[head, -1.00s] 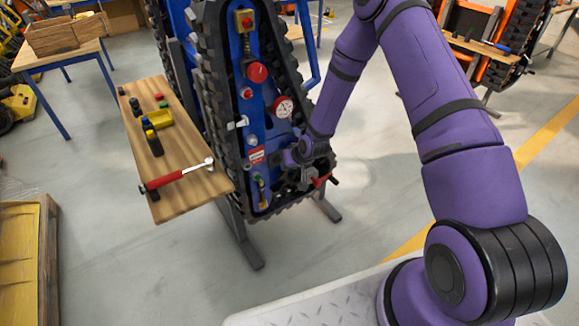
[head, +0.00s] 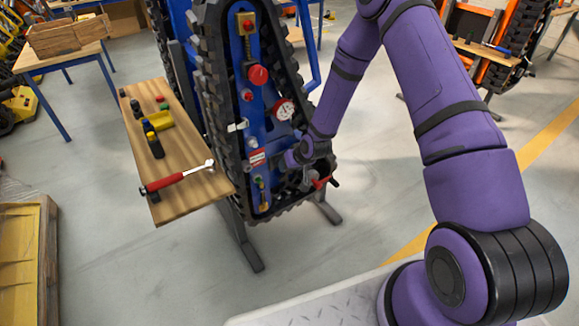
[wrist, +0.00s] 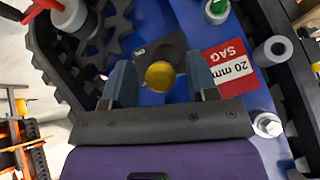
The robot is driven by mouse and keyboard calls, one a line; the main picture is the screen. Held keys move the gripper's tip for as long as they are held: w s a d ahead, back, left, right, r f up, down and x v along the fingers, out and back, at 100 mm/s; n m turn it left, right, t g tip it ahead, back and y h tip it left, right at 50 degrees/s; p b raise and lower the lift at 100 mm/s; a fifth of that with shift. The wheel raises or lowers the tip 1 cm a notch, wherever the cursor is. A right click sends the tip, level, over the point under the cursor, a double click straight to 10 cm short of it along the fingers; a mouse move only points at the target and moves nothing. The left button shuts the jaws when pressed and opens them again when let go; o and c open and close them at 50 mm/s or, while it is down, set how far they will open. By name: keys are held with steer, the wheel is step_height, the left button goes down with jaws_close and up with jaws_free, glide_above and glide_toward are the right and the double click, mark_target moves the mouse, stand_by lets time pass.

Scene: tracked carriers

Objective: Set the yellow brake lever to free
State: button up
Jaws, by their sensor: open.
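The yellow brake lever shows in the wrist view as a round yellow knob (wrist: 160,76), seen nearly end-on. It stands in front of a dark plate with a small white marking on the blue panel. My gripper (wrist: 161,80) is open, with one finger on each side of the knob and gaps visible on both sides. In the head view my gripper (head: 288,161) is at the lower part of the blue carrier (head: 281,131). There the lever is hidden behind my gripper and wrist. I cannot tell the lever's tilt from the wrist view.
A red "20 mm SAG" label (wrist: 227,67) lies right of the knob in the wrist view. A red-handled fitting (head: 320,182) sits close to my gripper. The black track (head: 226,130) rims the panel. A wooden bench (head: 197,186) with a red-handled wrench (head: 177,178) stands left.

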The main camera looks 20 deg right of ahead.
steer(key=v, duration=1)
steer(key=s+d+r+h, duration=0.2)
steer(key=s+r, duration=0.2)
steer(key=r, duration=0.9)
steer(key=s+d+r+h, duration=0.15)
steer(key=s+r, duration=0.25)
steer(key=r, duration=0.9)
steer(key=s+r, duration=0.7)
steer(key=s, duration=0.5)
steer(key=s+r+g, duration=0.1)
steer(key=s+r, duration=0.6)
steer(key=s, duration=0.5)
steer(key=shift+s+d+r+m, duration=0.3)
steer(key=shift+d+r+m, duration=0.1)
steer(key=shift+d, duration=0.05)
